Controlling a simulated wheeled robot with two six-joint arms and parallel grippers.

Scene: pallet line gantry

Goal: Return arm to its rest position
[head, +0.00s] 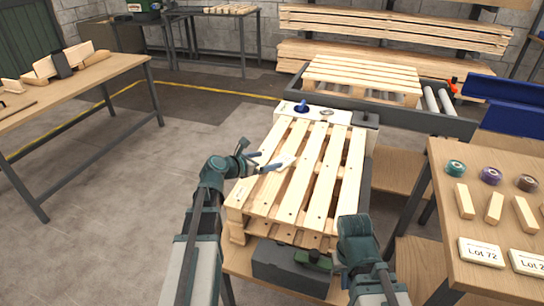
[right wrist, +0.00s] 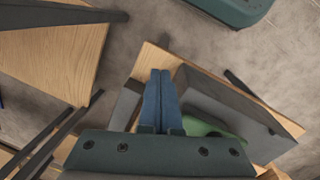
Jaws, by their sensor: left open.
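My left gripper (head: 272,161) is open over the left part of the wooden pallet (head: 318,175), its blue fingers pointing right. A small pale flat piece (head: 286,161) lies on the slats by its fingertips; I cannot tell whether it touches them. My right arm (head: 357,243) comes in at the bottom, beside the pallet's near right corner. Its fingers are hidden in the head view. In the right wrist view my right gripper (right wrist: 161,98) has its two blue fingers together, with nothing seen between them.
A dark grey box (head: 285,268) with a green item (head: 313,260) is at the near side below the pallet. A right-hand table (head: 478,220) holds tape rolls, wood blocks and lot cards. A second pallet (head: 362,77) lies on the conveyor behind. Open floor (head: 150,190) is at left.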

